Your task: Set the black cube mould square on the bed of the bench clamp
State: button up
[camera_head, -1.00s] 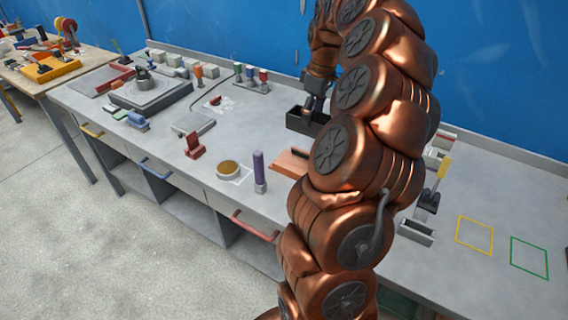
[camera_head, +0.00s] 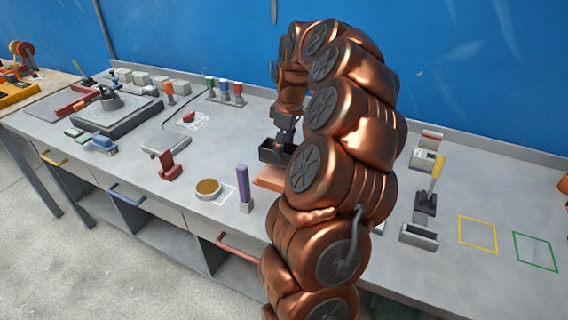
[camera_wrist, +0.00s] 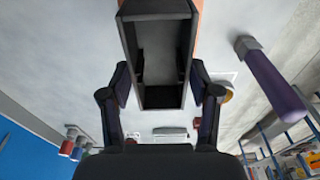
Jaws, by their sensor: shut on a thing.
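The black cube mould (camera_head: 268,154) is a dark open-topped box in my gripper (camera_head: 284,140). In the wrist view the mould (camera_wrist: 158,98) sits between the two fingers of my gripper (camera_wrist: 160,88), which press on its opposite side walls; its hollow inside looks empty. In the head view it is by a reddish-brown board (camera_head: 270,179); I cannot tell the gap below it. A red block-like fixture (camera_head: 168,164) stands to the left. I cannot tell for certain which is the bench clamp.
A purple cylinder (camera_head: 243,187) stands upright near the front edge, beside a round tan-topped dish (camera_head: 208,188). A grey open trough (camera_head: 419,236) lies in front of the yellow-handled clamp. Yellow (camera_head: 477,234) and green (camera_head: 535,251) outlines mark bare bench at right.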

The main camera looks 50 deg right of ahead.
aim_at(284, 162)
notch_tip(284, 162, down, 6)
jog(key=shift+s+a+r+p, duration=0.1)
jog(key=shift+r+p, duration=0.1)
jog(key=shift+p, duration=0.45)
jog(key=shift+f, duration=0.35)
jog(key=shift+f, duration=0.15)
jog(key=o, duration=1.6)
jog(key=shift+c, duration=0.2)
jog(key=r, duration=0.3)
jog(key=r+b, duration=0.1)
jog(key=r, duration=0.3)
jog(key=s+r+b, duration=0.1)
jog(key=r, duration=0.3)
jog(key=shift+d, duration=0.3)
jog(key=shift+s+r, duration=0.15)
jog(key=shift+r, duration=0.4)
